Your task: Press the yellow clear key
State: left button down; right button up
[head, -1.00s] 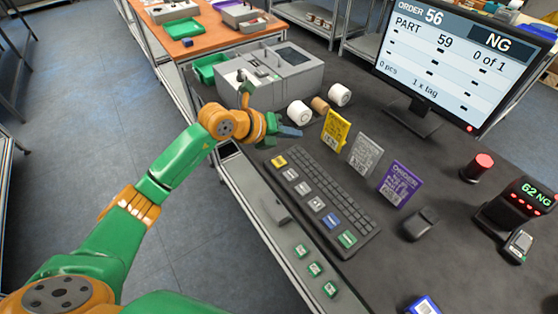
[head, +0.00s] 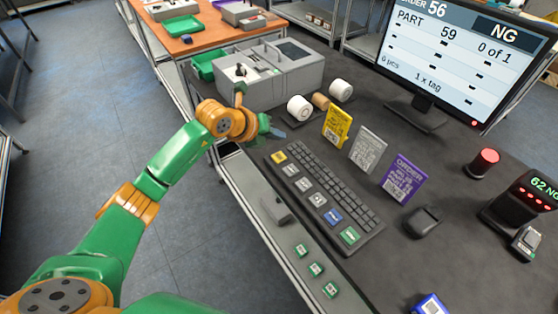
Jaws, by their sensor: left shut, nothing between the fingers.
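The yellow clear key (head: 279,157) is at the far-left end of the column of large coloured keys on the dark keyboard (head: 325,190). My left gripper (head: 280,134) is shut and empty. It appears just beyond and above the yellow key in the picture, apart from it; its height over the desk is hard to judge. The yellow key is in plain sight. The monitor (head: 460,62) reads ORDER 56, PART 59, 0 of 1 and NG. My right gripper is not in view.
Yellow (head: 337,128), grey (head: 367,149) and purple (head: 404,180) code cards stand behind the keyboard. White rolls (head: 300,108) and a grey bin unit (head: 285,75) lie beyond the gripper. A grey scanner-like item (head: 276,208) and several green tags (head: 316,269) sit along the front edge.

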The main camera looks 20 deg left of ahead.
aim_at(277, 159)
pick_arm(q)
notch_tip(277, 159, down, 5)
jog(key=b, duration=0.3)
jog(key=shift+f, duration=0.2)
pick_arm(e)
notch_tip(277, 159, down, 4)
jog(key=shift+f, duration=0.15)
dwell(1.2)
pick_arm(q)
jog(key=shift+f+b, duration=0.35)
jog(key=shift+b, duration=0.2)
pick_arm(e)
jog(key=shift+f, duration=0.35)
pick_arm(q)
jog(key=shift+f+b, duration=0.4)
jog(key=shift+f, duration=0.1)
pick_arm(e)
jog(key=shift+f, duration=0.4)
pick_arm(q)
jog(key=shift+r, duration=0.1)
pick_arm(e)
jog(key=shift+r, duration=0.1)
pick_arm(q)
jog(key=shift+r+p, duration=0.7)
jog(key=shift+r, duration=0.1)
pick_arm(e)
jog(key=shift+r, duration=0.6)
